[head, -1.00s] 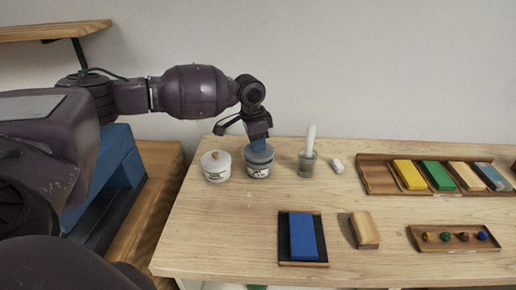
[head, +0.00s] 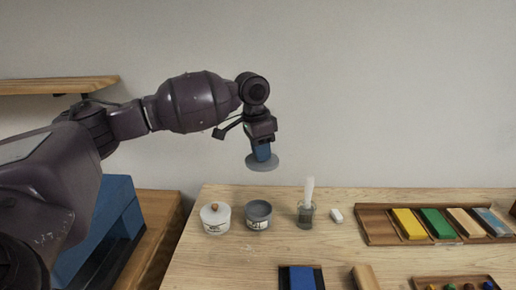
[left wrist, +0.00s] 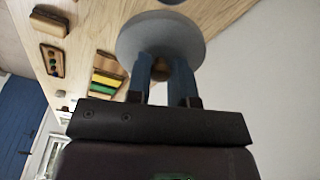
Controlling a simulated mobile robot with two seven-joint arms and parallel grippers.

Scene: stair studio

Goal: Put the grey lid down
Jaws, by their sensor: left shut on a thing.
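The grey lid (head: 261,164) is a flat round disc held in the air above the table. My left gripper (head: 261,153) is shut on it from above. In the left wrist view the lid (left wrist: 160,35) shows beyond the blue fingers (left wrist: 162,72), which close on a small brown knob (left wrist: 160,70). The grey jar (head: 258,216) stands uncovered on the table below the lid, its rim and dark inside showing. The right gripper is not in view.
A white jar with its lid on (head: 215,218) stands left of the grey jar. A glass with a white tool (head: 306,212) and a small white block (head: 336,215) stand to the right. A wooden tray (head: 376,226) holds coloured blocks. Bare tabletop (head: 240,260) lies in front of the jars.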

